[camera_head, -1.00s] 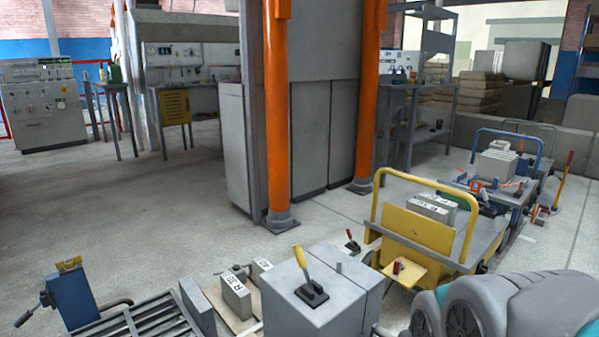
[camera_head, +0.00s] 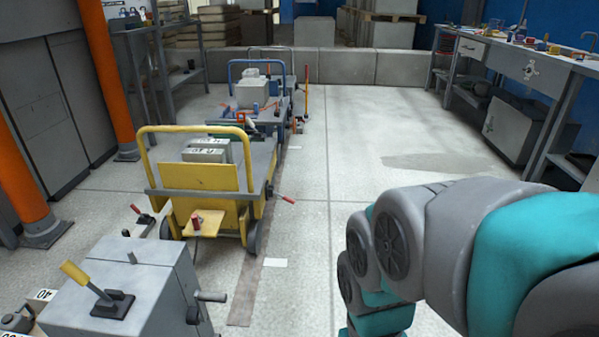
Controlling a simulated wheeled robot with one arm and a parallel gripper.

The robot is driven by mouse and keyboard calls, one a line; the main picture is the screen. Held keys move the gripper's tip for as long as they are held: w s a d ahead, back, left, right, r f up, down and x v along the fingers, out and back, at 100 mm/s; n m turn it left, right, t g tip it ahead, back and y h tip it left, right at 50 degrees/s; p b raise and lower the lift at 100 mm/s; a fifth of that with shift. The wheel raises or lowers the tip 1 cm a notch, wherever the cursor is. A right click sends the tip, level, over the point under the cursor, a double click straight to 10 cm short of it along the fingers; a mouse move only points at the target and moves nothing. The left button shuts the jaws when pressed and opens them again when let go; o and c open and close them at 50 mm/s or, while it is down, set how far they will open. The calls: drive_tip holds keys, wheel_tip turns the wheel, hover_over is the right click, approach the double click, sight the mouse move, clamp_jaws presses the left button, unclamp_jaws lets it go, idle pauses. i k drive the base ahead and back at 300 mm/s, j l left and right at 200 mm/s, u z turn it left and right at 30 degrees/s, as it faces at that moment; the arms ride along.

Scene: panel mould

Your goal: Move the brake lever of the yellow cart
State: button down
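The yellow cart (camera_head: 200,181) stands left of the middle, with a yellow tube handle, a yellow front panel and a grey deck bearing grey blocks. A lever with a red grip (camera_head: 284,198) sticks out low from its right side, near the wheel. A small red knob (camera_head: 196,221) stands on the yellow shelf at its front. Another lever with a red tip (camera_head: 139,213) shows at its left. I cannot tell from the picture which one is the brake. My grey and teal arm fills the lower right, clear of the cart. My gripper is not in view.
A grey box with a yellow-handled lever (camera_head: 91,283) stands at the lower left, in front of the cart. A blue cart (camera_head: 262,95) stands behind it. Orange posts (camera_head: 110,75) are at the left, a workbench (camera_head: 520,60) at the right. Floor right of the cart is clear.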

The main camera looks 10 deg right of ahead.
sight(286, 197)
drive_tip(key=i+l, duration=0.1)
drive_tip(key=l, duration=0.35)
drive_tip(key=i+l, duration=0.3)
drive_tip(key=i, duration=0.2)
drive_tip(key=i+l, duration=0.25)
drive_tip(key=i, duration=0.25)
drive_tip(key=i+j+u, duration=0.1)
drive_tip(key=i+j, duration=0.55)
drive_tip(key=i, duration=0.1)
